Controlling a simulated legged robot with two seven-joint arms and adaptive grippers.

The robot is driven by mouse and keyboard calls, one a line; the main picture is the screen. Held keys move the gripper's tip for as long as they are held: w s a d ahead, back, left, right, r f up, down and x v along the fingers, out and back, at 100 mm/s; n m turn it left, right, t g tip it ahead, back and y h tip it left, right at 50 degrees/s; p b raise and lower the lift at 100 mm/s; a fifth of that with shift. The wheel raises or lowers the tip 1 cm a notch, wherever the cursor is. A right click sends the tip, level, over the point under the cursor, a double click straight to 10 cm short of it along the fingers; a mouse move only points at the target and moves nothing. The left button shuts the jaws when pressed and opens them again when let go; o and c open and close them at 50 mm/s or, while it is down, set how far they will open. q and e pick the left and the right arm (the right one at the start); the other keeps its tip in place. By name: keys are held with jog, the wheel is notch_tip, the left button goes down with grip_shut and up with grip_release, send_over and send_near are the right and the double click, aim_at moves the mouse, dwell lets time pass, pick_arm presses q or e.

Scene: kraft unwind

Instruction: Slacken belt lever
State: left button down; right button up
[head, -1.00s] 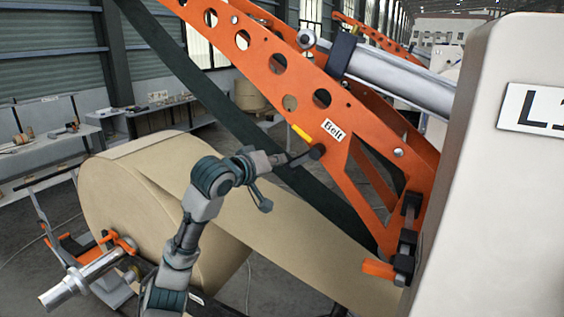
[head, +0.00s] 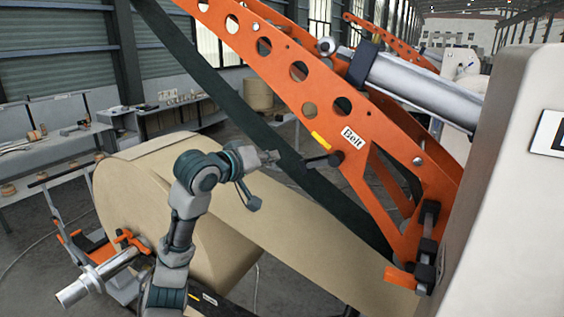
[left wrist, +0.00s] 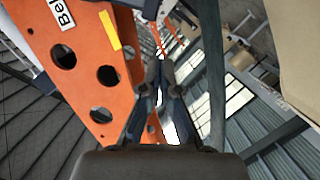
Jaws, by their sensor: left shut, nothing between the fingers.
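The belt lever (head: 318,161) is a short dark rod with a black round end, on the side of the perforated orange arm. It sits just below a yellow strip (head: 320,141) and the "Belt" label (head: 355,138). My left gripper (head: 277,156) is shut and empty, a short gap to the left of the lever's free end. In the left wrist view my shut fingers (left wrist: 159,68) point past the orange arm (left wrist: 75,62), with the yellow strip (left wrist: 109,30) at upper left. I cannot clearly make out the lever there. My right gripper is out of view.
A dark belt (head: 230,113) runs diagonally behind my gripper. A large kraft paper roll (head: 125,190) lies behind my arm, its web (head: 310,245) running to the lower right. A pale machine housing (head: 515,170) blocks the right side.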

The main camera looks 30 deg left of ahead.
aim_at(319, 162)
pick_arm(q)
notch_tip(319, 162, up, 5)
jog(key=s+d+m+b, duration=0.1)
jog(key=s+d+m, duration=0.1)
jog(key=s, duration=0.1)
jog(key=w+d+f+p, duration=0.1)
jog(key=w+f+p, duration=0.2)
jog(key=w+f, duration=0.3)
jog(key=w, duration=0.4)
jog(key=shift+d+f+y+p, duration=0.2)
jog(key=shift+y+p, duration=0.1)
jog(key=shift+y, duration=0.1)
jog(key=shift+a, duration=0.1)
